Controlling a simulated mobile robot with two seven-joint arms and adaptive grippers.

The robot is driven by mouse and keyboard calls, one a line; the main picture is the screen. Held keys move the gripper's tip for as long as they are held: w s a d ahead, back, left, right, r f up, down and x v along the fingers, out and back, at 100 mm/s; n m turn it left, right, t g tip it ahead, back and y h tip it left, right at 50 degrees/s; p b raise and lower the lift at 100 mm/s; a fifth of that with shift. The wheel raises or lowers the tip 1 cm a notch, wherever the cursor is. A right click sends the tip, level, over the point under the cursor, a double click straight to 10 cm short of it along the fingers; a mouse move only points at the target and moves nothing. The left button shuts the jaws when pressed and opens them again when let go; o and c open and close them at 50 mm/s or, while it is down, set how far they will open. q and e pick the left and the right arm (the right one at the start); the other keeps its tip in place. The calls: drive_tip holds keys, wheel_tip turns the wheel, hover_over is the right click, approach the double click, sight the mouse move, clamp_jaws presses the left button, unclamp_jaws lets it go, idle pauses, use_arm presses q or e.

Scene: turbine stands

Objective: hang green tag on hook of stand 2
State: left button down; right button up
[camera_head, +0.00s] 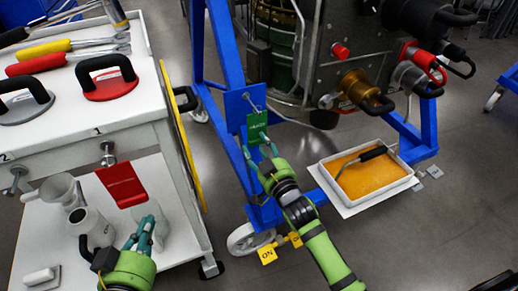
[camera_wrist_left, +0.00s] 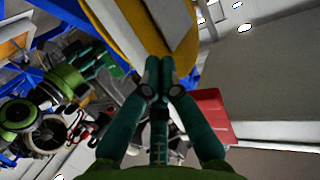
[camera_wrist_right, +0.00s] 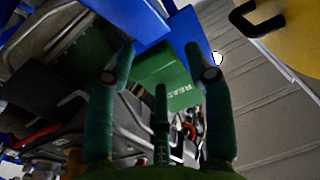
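The green tag (camera_head: 258,127), lettered "READY", hangs against a blue plate (camera_head: 238,103) on the blue stand's frame, below a thin metal hook (camera_head: 253,103). In the right wrist view the tag (camera_wrist_right: 165,75) shows beyond and between my fingertips. How its top meets the hook is hard to tell. My right gripper (camera_head: 261,152) is open, at the tag's lower edge, with no clear grip on it. My left gripper (camera_head: 150,222) is shut and looks empty, beside the white cart, below and right of a red tag (camera_head: 122,185). No stand number is readable on the blue stand.
The white cart (camera_head: 150,130) has hooks marked 1 and 2, and suction handles and tools on top. A tray with an orange surface (camera_head: 366,178) lies on the floor at right. Yellow tags (camera_head: 267,255) sit low by the stand's wheel. Turbine parts fill the upper right.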

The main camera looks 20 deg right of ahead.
drive_tip(key=shift+o, duration=0.8)
drive_tip(key=shift+s+d+p, duration=0.1)
drive_tip(key=shift+s+p, duration=0.45)
drive_tip(key=shift+s, duration=0.15)
drive_tip(key=s+p, duration=0.1)
drive_tip(key=s, duration=0.2)
drive_tip(key=s+p, duration=0.1)
drive_tip(key=s, duration=0.1)
drive_tip(key=shift+s+d+p, duration=0.3)
drive_tip(key=shift+d+p, duration=0.05)
drive_tip(key=shift+d, duration=0.05)
drive_tip(key=shift+f, duration=0.1)
